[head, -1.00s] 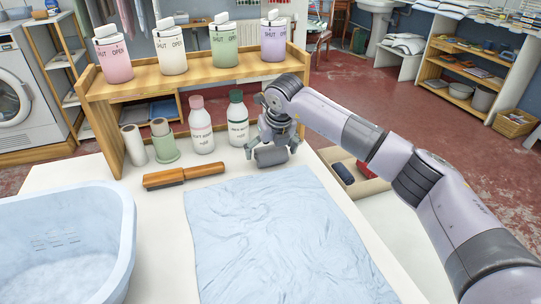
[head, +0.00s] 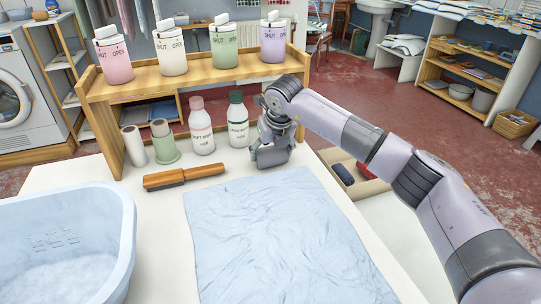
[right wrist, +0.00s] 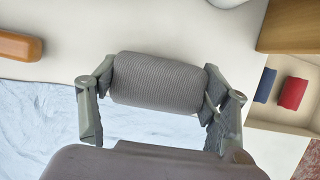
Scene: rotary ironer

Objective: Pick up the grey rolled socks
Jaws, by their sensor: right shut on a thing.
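The grey rolled socks (right wrist: 158,80) form a ribbed roll between the two fingers of my right gripper (right wrist: 160,92) in the right wrist view. The fingers touch both ends of the roll. In the head view my right gripper (head: 270,154) is at the back edge of the light blue cloth (head: 280,230), right of the bottles, low over the white table. There the socks (head: 272,158) are mostly hidden by the fingers. Whether the roll still touches the table is hard to tell. My left gripper is not in view.
A brush with a wooden handle (head: 204,169), two bottles (head: 201,128) and a wooden shelf with several dispensers (head: 200,72) stand close by. A blue basin (head: 125,230) is at the left. A divided box with dark blue and red rolls (head: 376,186) is right of the gripper.

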